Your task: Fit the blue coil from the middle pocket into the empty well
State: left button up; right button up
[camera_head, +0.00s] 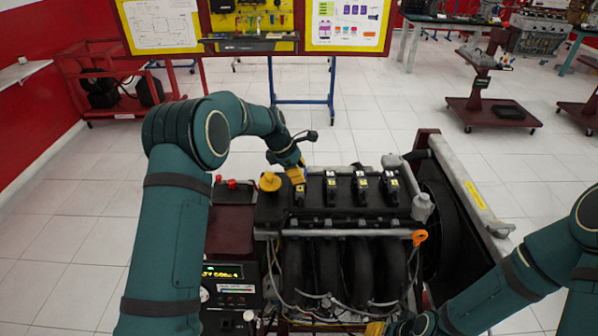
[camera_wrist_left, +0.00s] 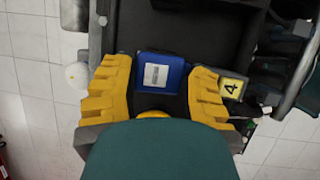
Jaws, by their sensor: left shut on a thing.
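The blue coil (camera_wrist_left: 162,74), with a white label on top, sits between the yellow fingers of my left gripper (camera_head: 294,173) in the left wrist view. My left gripper is shut on it, over the left end of the engine top. In the head view the blue coil is hidden by the gripper. A yellow tag marked 4 (camera_wrist_left: 232,86) lies just right of the right finger. I cannot tell how deep the coil sits, and the empty well is not clearly seen. My right gripper (camera_head: 376,328) is partly cut off at the bottom edge.
Black coils (camera_head: 361,187) with pale tags stand in a row on the engine top, right of my left gripper. An orange ring handle (camera_head: 420,237) stands at the engine's front right.

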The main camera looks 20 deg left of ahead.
pick_arm(q)
jog(key=shift+s+a+f+g, duration=0.15)
jog(key=shift+s+f, duration=0.1)
jog(key=shift+f, duration=0.3)
jog(key=shift+s+f+g, duration=0.15)
jog(key=shift+s+f, duration=0.1)
jog(key=shift+f, duration=0.3)
jog(key=o, duration=1.1)
jog(key=shift+o, duration=0.2)
jog(key=shift+w+f, duration=0.2)
jog(key=shift+s, duration=0.1)
jog(key=shift+o, duration=0.3)
jog(key=shift+r, duration=0.2)
jog(key=shift+d+r+p, duration=0.2)
jog(key=shift+r+p, duration=1)
jog(key=shift+r, duration=0.25)
jog(key=shift+d+r, duration=0.2)
jog(key=shift+r, duration=0.1)
